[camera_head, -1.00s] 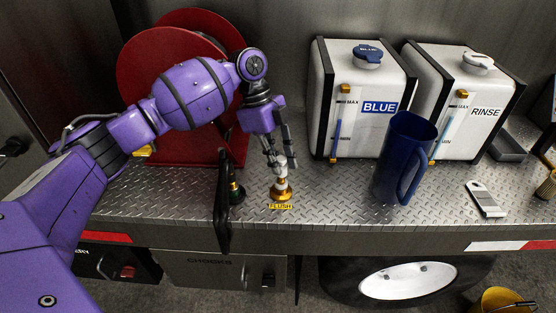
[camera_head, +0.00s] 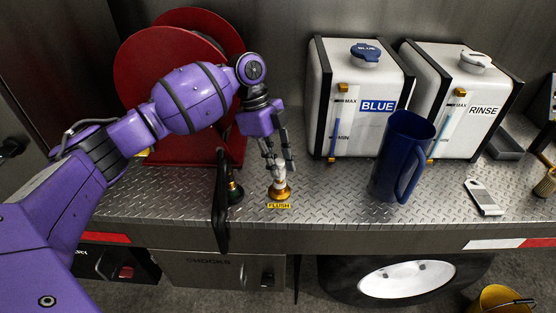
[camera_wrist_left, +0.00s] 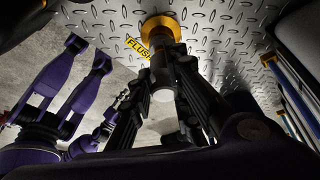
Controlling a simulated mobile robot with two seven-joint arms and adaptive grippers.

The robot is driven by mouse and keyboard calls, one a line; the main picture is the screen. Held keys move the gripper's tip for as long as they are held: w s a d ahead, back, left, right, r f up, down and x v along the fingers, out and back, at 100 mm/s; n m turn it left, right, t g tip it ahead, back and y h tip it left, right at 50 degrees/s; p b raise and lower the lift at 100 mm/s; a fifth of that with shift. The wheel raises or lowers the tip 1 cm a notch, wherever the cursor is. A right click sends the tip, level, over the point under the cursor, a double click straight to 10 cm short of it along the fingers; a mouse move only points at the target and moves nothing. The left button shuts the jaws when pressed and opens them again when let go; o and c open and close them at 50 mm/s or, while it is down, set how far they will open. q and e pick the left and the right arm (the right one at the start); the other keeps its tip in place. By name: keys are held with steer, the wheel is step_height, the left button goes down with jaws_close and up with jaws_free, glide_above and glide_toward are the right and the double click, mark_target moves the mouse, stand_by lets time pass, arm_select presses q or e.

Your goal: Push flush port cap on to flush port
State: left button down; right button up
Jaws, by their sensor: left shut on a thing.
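The flush port (camera_head: 279,193) is a brass fitting on the diamond-plate deck, with a yellow FLUSH label (camera_head: 279,206) in front of it. The pale flush port cap (camera_head: 279,173) is at the top of the port. My left gripper (camera_head: 278,168) points down and is shut on the cap, directly above the port. In the left wrist view the port's brass flange (camera_wrist_left: 160,27) shows beyond the fingers, and the cap's pale end (camera_wrist_left: 162,95) shows between them. The fingers hide the joint, so I cannot tell whether the cap is fully seated. My right gripper is not seen in the head view.
A dark upright panel (camera_head: 222,200) and a dark brass-topped fitting (camera_head: 235,190) stand left of the port. A red hose reel (camera_head: 150,75) is behind my arm. A blue jug (camera_head: 401,155) and the BLUE (camera_head: 330,60) and RINSE (camera_head: 485,85) tanks stand to the right.

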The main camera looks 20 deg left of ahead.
arm_select(q)
steer(key=shift+f, duration=1.05)
steer(key=c, duration=1.6)
jaws_free()
steer(key=shift+o, duration=0.2)
steer(key=v, duration=1.2)
